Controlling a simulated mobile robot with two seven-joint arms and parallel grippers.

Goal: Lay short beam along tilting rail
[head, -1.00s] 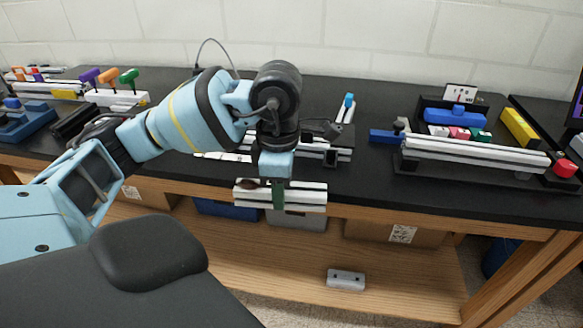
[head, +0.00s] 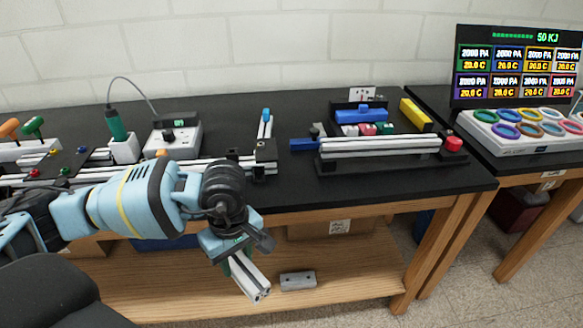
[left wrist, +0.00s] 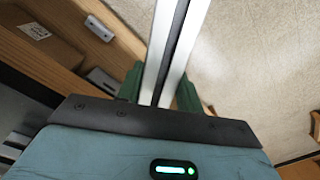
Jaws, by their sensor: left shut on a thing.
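The short beam is a silver bar with a dark slot. It shows in the head view (head: 252,280) and in the left wrist view (left wrist: 176,45). My left gripper (head: 238,262) is shut on it with green fingers, which also show in the left wrist view (left wrist: 160,94). The beam is held in the air in front of the bench, below the top's front edge, slanting down to the right. A silver rail (head: 385,146) lies on a black fixture on the bench; I cannot tell whether this is the tilting rail. My right gripper is not in view.
The black bench top (head: 225,112) holds a red knob (head: 453,144), a blue block (head: 360,116), a yellow block (head: 416,115) and a long rail assembly at left. A grey block (head: 298,281) lies on the wooden lower shelf. A screen (head: 515,62) stands at right.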

